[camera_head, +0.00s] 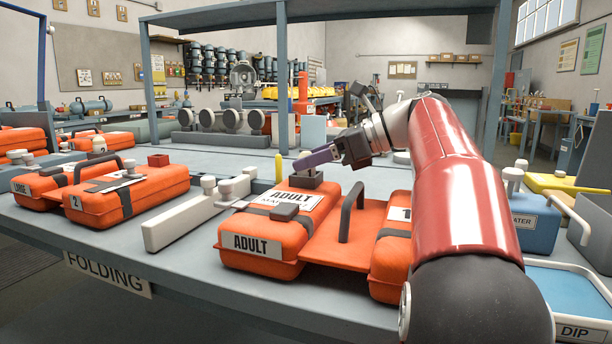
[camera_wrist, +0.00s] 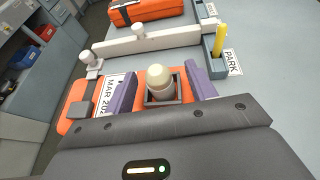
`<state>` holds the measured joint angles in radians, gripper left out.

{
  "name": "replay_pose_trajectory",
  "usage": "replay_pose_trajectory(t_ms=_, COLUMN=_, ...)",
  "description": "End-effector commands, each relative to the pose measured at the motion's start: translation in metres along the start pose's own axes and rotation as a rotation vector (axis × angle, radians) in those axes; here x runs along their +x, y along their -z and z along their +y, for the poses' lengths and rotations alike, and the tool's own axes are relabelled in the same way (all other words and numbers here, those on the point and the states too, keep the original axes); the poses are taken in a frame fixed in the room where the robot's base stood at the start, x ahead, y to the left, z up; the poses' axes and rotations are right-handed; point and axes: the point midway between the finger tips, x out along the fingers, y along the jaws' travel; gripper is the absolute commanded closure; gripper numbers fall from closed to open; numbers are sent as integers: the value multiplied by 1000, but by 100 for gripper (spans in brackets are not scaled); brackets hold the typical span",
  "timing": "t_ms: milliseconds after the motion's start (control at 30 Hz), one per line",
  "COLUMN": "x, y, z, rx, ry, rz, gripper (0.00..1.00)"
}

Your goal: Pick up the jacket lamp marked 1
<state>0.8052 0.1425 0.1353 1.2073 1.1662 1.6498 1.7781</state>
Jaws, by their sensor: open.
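A cream dome-topped lamp (camera_wrist: 159,78) stands upright in a square dark holder on the orange jacket marked ADULT (camera_head: 262,247); no number shows on the lamp. My gripper (camera_wrist: 163,90) is open, with its purple fingers on either side of the lamp in the wrist view. In the head view my gripper (camera_head: 317,158) is just above the holder (camera_head: 306,179) and hides most of the lamp. A tag partly showing a 1 (camera_head: 399,214) is on the right part of the orange jacket, partly behind my arm.
Another orange jacket marked 2 (camera_head: 128,201) lies to the left, with a white rail (camera_head: 197,216) with grey knobs between. A yellow post (camera_head: 278,167) stands close behind the lamp. A blue box (camera_head: 534,226) and a DIP tray (camera_head: 574,331) are at the right.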

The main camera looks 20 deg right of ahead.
Motion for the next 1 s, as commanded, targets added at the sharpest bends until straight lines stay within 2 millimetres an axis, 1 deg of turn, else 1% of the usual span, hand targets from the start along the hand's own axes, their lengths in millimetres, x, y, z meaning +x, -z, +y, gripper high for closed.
replay_pose_trajectory(t_ms=33, x=10, y=3, z=3, rx=-1, ry=-4, rz=0, gripper=44)
replay_pose_trajectory(t_ms=200, x=30, y=1, z=3, rx=0, ry=-2, rz=0, gripper=44)
replay_pose_trajectory(t_ms=300, x=34, y=0, z=2, rx=1, ry=-1, rz=0, gripper=44)
replay_pose_trajectory(t_ms=467, x=34, y=0, z=2, rx=1, ry=0, rz=0, gripper=44)
replay_pose_trajectory(t_ms=500, x=34, y=0, z=2, rx=1, ry=0, rz=0, gripper=45)
replay_pose_trajectory(t_ms=867, x=33, y=0, z=2, rx=1, ry=0, rz=0, gripper=93)
replay_pose_trajectory(t_ms=1000, x=33, y=0, z=2, rx=0, ry=0, rz=0, gripper=94)
